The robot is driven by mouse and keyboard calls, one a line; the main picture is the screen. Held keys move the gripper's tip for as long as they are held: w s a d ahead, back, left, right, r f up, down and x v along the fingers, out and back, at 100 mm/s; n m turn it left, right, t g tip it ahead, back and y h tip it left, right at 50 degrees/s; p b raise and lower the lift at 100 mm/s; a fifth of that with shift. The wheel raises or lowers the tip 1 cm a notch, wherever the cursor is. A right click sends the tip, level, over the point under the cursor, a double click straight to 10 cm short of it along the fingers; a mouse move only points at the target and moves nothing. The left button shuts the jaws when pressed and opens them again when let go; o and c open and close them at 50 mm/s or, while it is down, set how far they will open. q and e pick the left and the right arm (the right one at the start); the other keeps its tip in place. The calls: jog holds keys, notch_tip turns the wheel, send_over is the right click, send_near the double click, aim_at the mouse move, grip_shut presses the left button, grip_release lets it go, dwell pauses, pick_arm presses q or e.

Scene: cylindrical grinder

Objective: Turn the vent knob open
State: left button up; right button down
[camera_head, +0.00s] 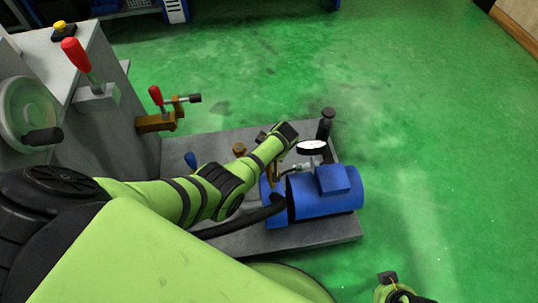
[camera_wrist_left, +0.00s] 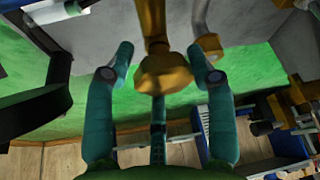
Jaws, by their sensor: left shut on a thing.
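The vent knob appears to be the brass, faceted knob (camera_wrist_left: 163,78) in the left wrist view, on a brass stem running to the top of the picture. My left gripper (camera_wrist_left: 161,50) has its two teal fingers on either side of this knob and is shut on it. In the head view my left arm reaches over the pump plate, and its wrist hides the fingers and the held knob. A small green end part of my right arm (camera_head: 393,290) shows at the bottom right of the head view; its finger state is unclear.
A blue motor (camera_head: 325,192) with a white-faced gauge (camera_head: 311,147) stands on the grey plate (camera_head: 335,228). A grey machine with a handwheel (camera_head: 27,112), a red lever (camera_head: 76,58) and a red-handled clamp (camera_head: 156,97) is at left. Green floor on the right is clear.

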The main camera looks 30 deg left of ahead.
pick_arm(q)
jog(key=shift+w+a+r, duration=0.2)
jog(key=shift+a+r, duration=0.15)
jog(key=shift+a, duration=0.2)
pick_arm(e)
jog(key=shift+r, duration=0.3)
pick_arm(q)
jog(key=o, duration=1.1)
jog(key=shift+c, duration=0.2)
jog(key=shift+s, duration=0.1)
jog(key=shift+d+f, duration=0.15)
jog(key=shift+s+d, duration=0.1)
pick_arm(e)
jog(key=shift+s+f, duration=0.1)
pick_arm(q)
jog(key=v, duration=1.2)
